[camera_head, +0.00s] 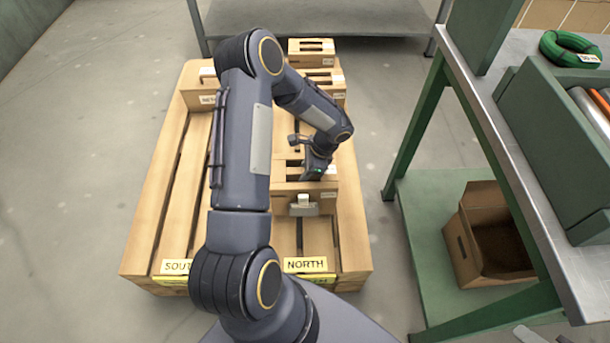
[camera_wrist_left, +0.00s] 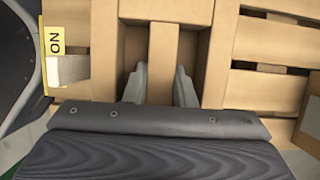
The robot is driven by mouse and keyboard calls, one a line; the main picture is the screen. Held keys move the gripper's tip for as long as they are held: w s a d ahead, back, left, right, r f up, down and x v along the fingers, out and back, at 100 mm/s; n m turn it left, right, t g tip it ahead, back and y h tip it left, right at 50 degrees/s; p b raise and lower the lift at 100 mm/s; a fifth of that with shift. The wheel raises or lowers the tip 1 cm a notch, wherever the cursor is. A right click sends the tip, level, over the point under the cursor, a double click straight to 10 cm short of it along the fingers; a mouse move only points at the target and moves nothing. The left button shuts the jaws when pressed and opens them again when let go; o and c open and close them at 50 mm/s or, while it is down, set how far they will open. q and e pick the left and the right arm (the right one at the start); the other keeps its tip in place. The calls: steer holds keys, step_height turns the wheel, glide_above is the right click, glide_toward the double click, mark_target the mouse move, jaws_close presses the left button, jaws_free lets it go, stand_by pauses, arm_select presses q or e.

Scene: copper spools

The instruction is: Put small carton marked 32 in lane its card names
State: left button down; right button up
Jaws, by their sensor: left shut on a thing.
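My left gripper (camera_head: 313,172) reaches down onto a small carton (camera_head: 330,198) on the right half of the pallet (camera_head: 352,240), in line with the NORTH card (camera_head: 305,265). In the left wrist view, the gripper's fingers (camera_wrist_left: 160,88) are on either side of the middle strip of the open-topped carton (camera_wrist_left: 228,30), shut on it. A white card in a grey holder (camera_head: 303,208) shows at the carton's front; its marking is not readable. Whether the carton rests on the slats I cannot tell. The SOUTH card (camera_head: 175,267) is partly hidden by my arm. My right gripper is out of view.
More cartons stand at the pallet's back: one at back right (camera_head: 311,48), one in front of it (camera_head: 335,92), and one at the left (camera_head: 203,97). A green workbench (camera_head: 480,100) stands at right, with an open cardboard box (camera_head: 462,240) on its lower shelf. The front slats are bare.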

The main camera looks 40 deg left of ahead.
arm_select(q)
steer(key=shift+f, duration=0.8)
steer(key=shift+f, duration=0.2)
steer(key=c, duration=1.2)
jaws_free()
